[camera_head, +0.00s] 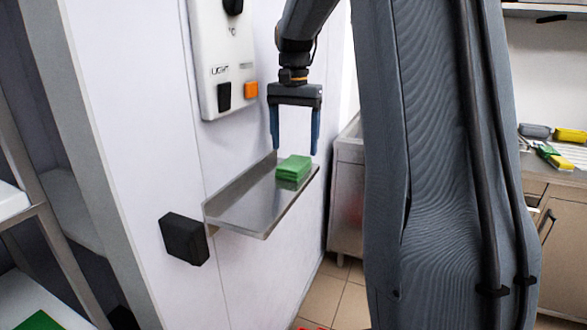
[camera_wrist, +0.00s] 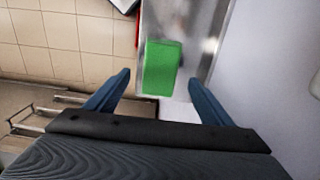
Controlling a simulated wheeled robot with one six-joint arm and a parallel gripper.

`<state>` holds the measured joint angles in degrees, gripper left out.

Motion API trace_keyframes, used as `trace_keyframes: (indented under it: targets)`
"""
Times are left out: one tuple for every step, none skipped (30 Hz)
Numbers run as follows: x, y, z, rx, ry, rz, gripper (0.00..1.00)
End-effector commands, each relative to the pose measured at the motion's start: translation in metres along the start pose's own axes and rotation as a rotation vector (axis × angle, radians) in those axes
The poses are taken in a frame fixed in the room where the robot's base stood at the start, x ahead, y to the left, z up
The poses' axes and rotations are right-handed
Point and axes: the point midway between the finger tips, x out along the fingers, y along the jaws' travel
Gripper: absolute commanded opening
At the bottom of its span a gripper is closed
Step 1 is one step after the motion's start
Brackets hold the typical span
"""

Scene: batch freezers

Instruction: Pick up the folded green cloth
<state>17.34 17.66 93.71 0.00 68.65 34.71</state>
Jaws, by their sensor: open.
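The folded green cloth (camera_head: 293,171) lies on a small metal shelf (camera_head: 245,207) fixed to a white wall panel, near the shelf's far end. My gripper (camera_head: 295,151) hangs above the cloth with its two blue fingers pointing down, apart and empty. In the head view the fingertips end a little above the cloth. In the wrist view the green cloth (camera_wrist: 162,68) lies ahead of and between the two fingers (camera_wrist: 158,78), not touching either as far as I can tell.
A control panel (camera_head: 222,55) with an orange button is on the wall behind the shelf. A black block (camera_head: 184,239) sticks out at lower left. Other cloths, including a yellow one (camera_head: 571,135), lie on a counter at right. Another green item (camera_head: 40,321) shows at bottom left.

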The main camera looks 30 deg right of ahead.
Motion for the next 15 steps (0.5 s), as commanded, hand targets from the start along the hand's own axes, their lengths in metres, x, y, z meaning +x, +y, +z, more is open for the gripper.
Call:
trace_keyframes:
  targets:
    - [0.004,0.0,0.001,0.0,-0.001,0.001,0.75]
    - [0.008,0.0,0.001,0.0,-0.002,0.001,0.75]
    - [0.013,0.001,0.002,0.0,-0.003,0.002,0.75]
    - [0.017,0.001,0.002,0.0,-0.003,0.002,0.75]
    - [0.021,0.001,0.002,0.0,-0.003,0.002,0.75]
    - [0.028,0.001,0.002,-0.001,-0.003,0.002,0.75]
    - [0.032,0.001,0.003,0.0,-0.004,0.003,0.75]
    - [0.036,0.0,0.002,0.0,-0.003,0.002,0.75]
    - [0.041,0.0,0.002,0.0,-0.002,0.001,0.75]
    - [0.044,0.0,0.002,0.0,-0.002,0.001,0.75]
    - [0.046,0.0,0.002,0.0,-0.001,0.001,0.75]
    - [0.049,0.0,0.001,0.0,0.0,0.0,0.75]
    - [0.05,0.0,0.001,0.0,0.0,0.0,0.75]
    - [0.051,0.0,0.001,0.0,0.0,0.0,0.75]
    - [0.051,0.0,0.001,0.0,0.0,0.0,0.75]
